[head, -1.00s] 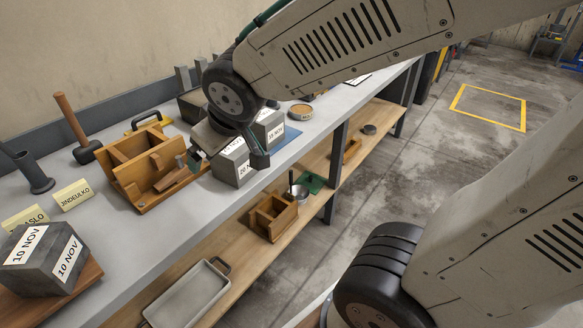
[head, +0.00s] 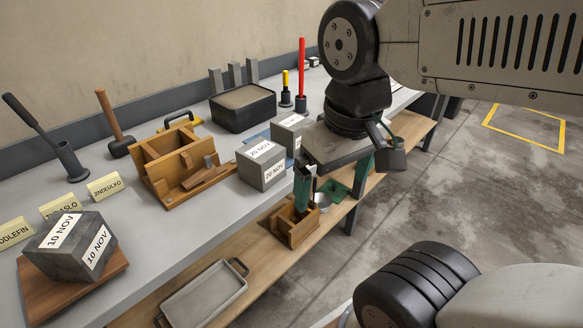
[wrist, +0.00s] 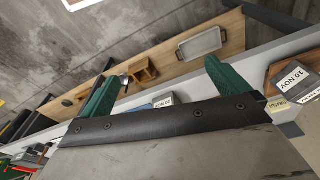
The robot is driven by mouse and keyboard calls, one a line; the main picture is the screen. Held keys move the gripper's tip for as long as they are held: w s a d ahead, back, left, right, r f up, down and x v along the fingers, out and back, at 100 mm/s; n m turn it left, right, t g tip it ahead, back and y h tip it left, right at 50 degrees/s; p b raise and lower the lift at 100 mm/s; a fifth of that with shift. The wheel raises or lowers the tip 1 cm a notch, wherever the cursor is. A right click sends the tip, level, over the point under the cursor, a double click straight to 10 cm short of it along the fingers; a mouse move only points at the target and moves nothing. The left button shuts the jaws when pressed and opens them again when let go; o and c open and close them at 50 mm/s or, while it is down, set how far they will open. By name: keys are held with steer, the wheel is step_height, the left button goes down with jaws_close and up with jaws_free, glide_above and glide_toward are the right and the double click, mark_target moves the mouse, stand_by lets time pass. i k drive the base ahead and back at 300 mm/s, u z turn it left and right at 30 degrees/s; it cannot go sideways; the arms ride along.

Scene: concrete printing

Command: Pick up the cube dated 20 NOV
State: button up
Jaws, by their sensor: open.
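The grey cube dated 20 NOV (head: 262,172) stands on the bench near its front edge, with white labels on its top and front. A second grey labelled cube (head: 288,128) stands just behind it; its date is too small to read. My gripper (head: 338,178) is open and empty, right of the cubes and out past the bench's front edge, apart from both. In the wrist view, my open green fingers (wrist: 161,62) spread over the lower shelf. A white label shows at the gripper body's edge there; most of its cube is hidden.
A cube dated 10 NOV (head: 72,250) sits on a wooden board at the left. A wooden mould (head: 170,165) stands left of the 20 NOV cube, a dark filled tray (head: 242,108) behind. The lower shelf holds a metal tray (head: 205,292) and a wooden box (head: 297,226).

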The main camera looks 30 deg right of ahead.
mark_target(261, 163)
steer(key=z, duration=2.45)
steer(key=i, duration=1.55)
steer(key=u, duration=2.45)
